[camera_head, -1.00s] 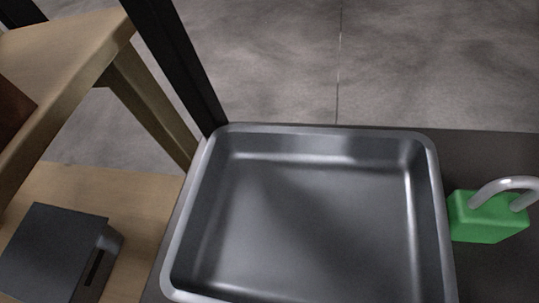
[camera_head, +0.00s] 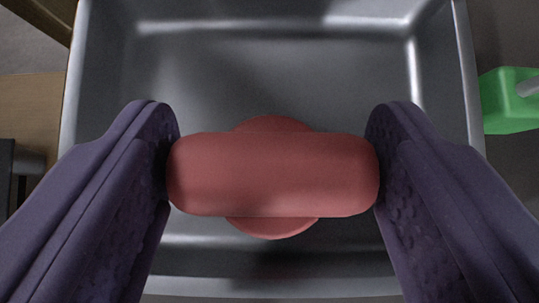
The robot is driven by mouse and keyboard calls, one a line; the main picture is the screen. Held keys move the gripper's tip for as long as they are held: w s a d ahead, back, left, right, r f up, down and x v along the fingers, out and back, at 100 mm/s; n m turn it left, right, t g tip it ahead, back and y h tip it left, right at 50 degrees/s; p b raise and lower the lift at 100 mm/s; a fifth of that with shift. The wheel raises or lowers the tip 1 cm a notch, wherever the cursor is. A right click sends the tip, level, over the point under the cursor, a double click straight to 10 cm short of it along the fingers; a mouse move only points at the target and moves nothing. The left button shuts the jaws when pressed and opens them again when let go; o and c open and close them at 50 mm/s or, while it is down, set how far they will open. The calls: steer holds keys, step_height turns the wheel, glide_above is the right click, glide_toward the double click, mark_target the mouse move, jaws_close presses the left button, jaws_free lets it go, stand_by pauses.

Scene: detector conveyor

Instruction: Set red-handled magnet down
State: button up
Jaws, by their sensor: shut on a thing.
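The red-handled magnet (camera_head: 272,175) is in the middle of the view, its thick handle lying crosswise with a round red part showing behind it. My gripper (camera_head: 272,174) has its two purple fingers pressed on the two ends of the handle. The magnet is over the inside of a grey metal tray (camera_head: 472,75). I cannot tell whether its underside touches the tray floor, as the handle hides it.
A green padlock (camera_head: 508,100) with a metal shackle stands just outside the tray on the right. A dark box (camera_head: 20,170) is at the left edge, near a wooden surface (camera_head: 30,105). The tray floor around the magnet is clear.

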steer(key=shift+f, duration=0.1)
steer(key=o, duration=1.3)
steer(key=shift+c, duration=0.2)
steer(key=shift+r, duration=0.2)
steer(key=p+v, duration=0.3)
steer(key=v, duration=0.9)
steer(key=shift+f, duration=0.15)
